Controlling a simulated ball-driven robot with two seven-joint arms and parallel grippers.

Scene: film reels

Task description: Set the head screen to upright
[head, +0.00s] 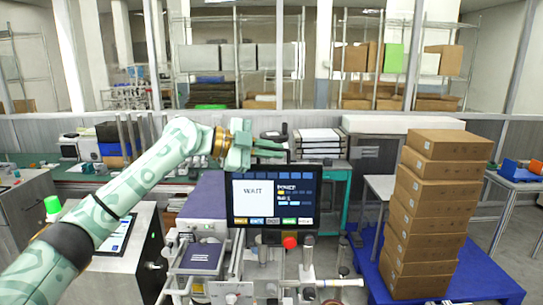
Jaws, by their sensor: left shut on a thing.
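The head screen (275,197) is a dark-framed display at the centre of the head view. It faces me and shows "WAIT" on a white panel, with a row of coloured buttons along the bottom. Its sides look nearly vertical in the picture; its lean toward or away from me is hard to judge. My left gripper (266,147), pale green, is at the screen's top edge, shut on a dark part there that seems to belong to the screen. The exact contact is small and partly hidden by the fingers. My right gripper is not in view.
A red knob (290,242) sits just below the screen on the machine. A tall stack of cardboard boxes (424,210) stands on a blue pallet (480,278) at the right.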

